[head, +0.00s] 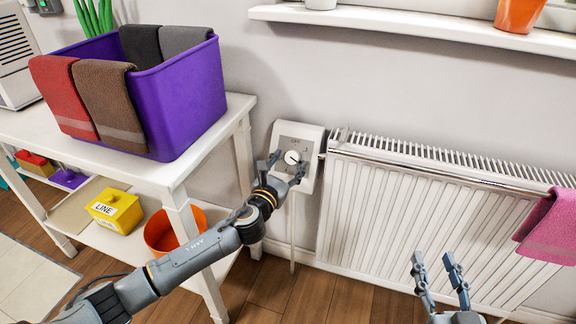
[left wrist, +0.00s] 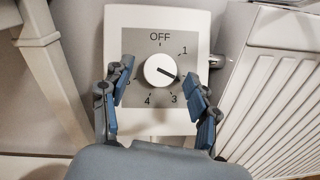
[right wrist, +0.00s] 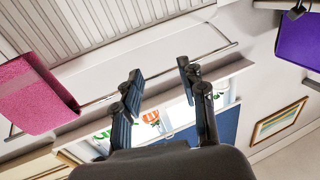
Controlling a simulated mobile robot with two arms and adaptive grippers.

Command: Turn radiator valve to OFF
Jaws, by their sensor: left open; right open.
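The radiator valve is a round white knob (left wrist: 160,70) on a grey dial plate (left wrist: 160,42), marked OFF at the top and numbers around it. Its dark pointer line points right and slightly down, between 1 and 3; a finger partly covers that side. The valve's white box (head: 314,176) is on the wall left of the radiator. My left gripper (head: 289,161) is open in front of the dial, its fingers on either side of the knob with visible gaps in the left wrist view. My right gripper (head: 434,260) is open and empty, low in front of the radiator.
The white radiator (head: 400,205) stands right of the valve, with a pink towel (head: 550,228) at its right end. A white table (head: 150,172) on the left bears a purple bin (head: 185,103) with towels over its rim. A shelf (head: 420,25) runs above the radiator.

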